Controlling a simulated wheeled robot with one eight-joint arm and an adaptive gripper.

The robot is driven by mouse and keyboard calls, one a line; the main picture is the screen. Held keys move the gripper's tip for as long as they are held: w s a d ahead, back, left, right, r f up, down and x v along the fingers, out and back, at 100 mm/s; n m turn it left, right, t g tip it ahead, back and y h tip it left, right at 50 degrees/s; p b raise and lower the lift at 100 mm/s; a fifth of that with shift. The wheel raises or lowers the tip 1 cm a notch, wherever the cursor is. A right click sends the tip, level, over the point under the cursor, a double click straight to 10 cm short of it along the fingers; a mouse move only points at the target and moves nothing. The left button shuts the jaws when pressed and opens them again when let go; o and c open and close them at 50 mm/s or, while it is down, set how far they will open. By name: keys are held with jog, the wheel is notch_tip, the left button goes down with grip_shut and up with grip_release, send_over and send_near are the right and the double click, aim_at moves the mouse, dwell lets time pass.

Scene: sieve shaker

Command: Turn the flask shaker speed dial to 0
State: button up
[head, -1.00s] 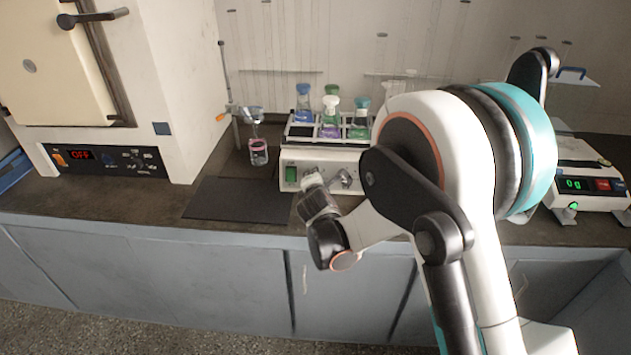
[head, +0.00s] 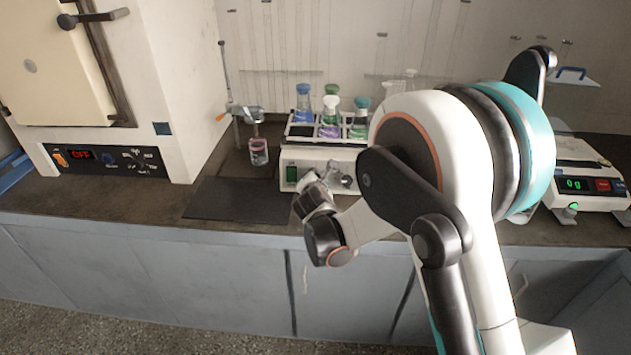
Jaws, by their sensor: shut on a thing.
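The flask shaker (head: 318,158) is a white box on the bench, with several coloured flasks on its top tray and a small green display (head: 291,174) at the left of its front panel. My gripper (head: 334,178) is at the shaker's front panel, coming in from the front. Its fingers are shut on a knob at the panel, which I take to be the speed dial (head: 347,181). The dial is small and mostly hidden by the gripper, so its setting cannot be read. The display is too small to read.
A dark mat (head: 238,200) lies left of the shaker. A clamp stand (head: 235,120) with a glass vessel (head: 258,151) stands behind it. An oven (head: 110,90) showing OFF is at the far left, and a balance (head: 585,185) reading 0 g is at the right.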

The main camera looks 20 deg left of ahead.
jog(key=o, duration=1.1)
jog(key=v, duration=1.2)
